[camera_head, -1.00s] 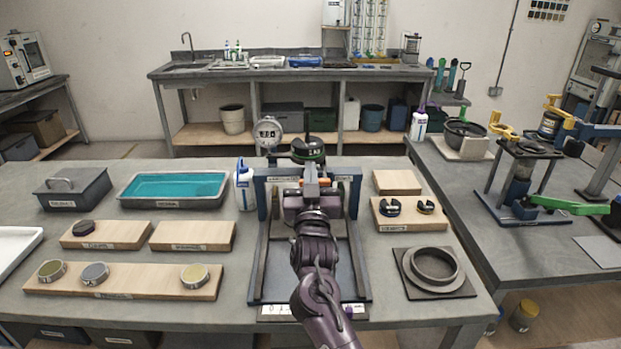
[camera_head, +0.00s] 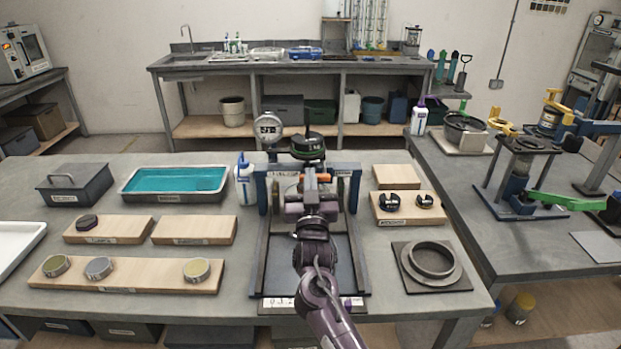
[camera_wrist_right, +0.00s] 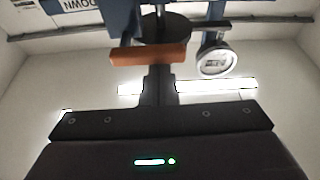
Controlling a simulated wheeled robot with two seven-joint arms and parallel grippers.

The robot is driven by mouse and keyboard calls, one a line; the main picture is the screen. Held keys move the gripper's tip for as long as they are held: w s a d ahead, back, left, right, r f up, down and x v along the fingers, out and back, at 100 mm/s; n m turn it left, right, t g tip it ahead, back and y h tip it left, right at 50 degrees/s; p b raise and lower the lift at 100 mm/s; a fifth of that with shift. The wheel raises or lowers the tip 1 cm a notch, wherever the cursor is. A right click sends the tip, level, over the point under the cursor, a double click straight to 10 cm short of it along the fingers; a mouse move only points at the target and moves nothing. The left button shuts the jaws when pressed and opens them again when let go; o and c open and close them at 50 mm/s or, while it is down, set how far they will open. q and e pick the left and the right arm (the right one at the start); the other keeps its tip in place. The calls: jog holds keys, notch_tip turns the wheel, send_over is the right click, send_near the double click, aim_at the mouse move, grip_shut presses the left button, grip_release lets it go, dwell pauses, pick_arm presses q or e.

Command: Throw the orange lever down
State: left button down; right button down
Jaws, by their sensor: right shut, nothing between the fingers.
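The orange lever (camera_head: 315,178) shows as a small orange bar at the middle of the blue-grey frame (camera_head: 264,195) on the bench. In the right wrist view the orange bar (camera_wrist_right: 150,54) lies across the far end of my right gripper's dark fingers. My right gripper (camera_head: 312,184) is shut with nothing between its fingers, and also shows in the wrist view (camera_wrist_right: 158,76). Its tips are close below or behind the bar; I cannot tell whether they touch it. A label reading DOWN (camera_wrist_right: 82,4) is upside down at the top left of the wrist view. My left gripper is not in view.
A round dial gauge (camera_head: 268,128) and a dark round head (camera_head: 308,146) stand above the frame. A white bottle (camera_head: 245,182) is close at its left. Wooden boards (camera_head: 193,231) lie left; a ring on a plate (camera_head: 433,262) lies right.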

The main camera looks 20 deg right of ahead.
jog(key=shift+a+f+n+y+p, duration=0.1)
jog(key=shift+f+n+y+p, duration=0.15)
jog(key=shift+n, duration=0.55)
jog(key=shift+f+n+y+p, duration=0.15)
jog(key=shift+n+y+p, duration=0.15)
jog(key=shift+n, duration=0.5)
jog(key=shift+s+d+f+n+g+y+p, duration=0.1)
jog(key=shift+d+f+n+g+y+p, duration=0.5)
jog(key=shift+n+p, duration=1.8)
jog(key=shift+s+d+f+n+g+y+p, duration=0.15)
jog(key=shift+f+n+g+y+p, duration=0.6)
jog(key=shift+n, duration=3.05)
jog(key=shift+s+d+f+n+g+y+p, duration=0.1)
jog(key=shift+d+f+n+g+y+p, duration=0.45)
jog(key=shift+n+y+p, duration=1.85)
jog(key=shift+a+f+n+t+h+b, duration=0.1)
jog(key=shift+f+n+t+h+b, duration=0.15)
jog(key=shift+n+h+b, duration=0.45)
jog(key=shift+h, duration=0.3)
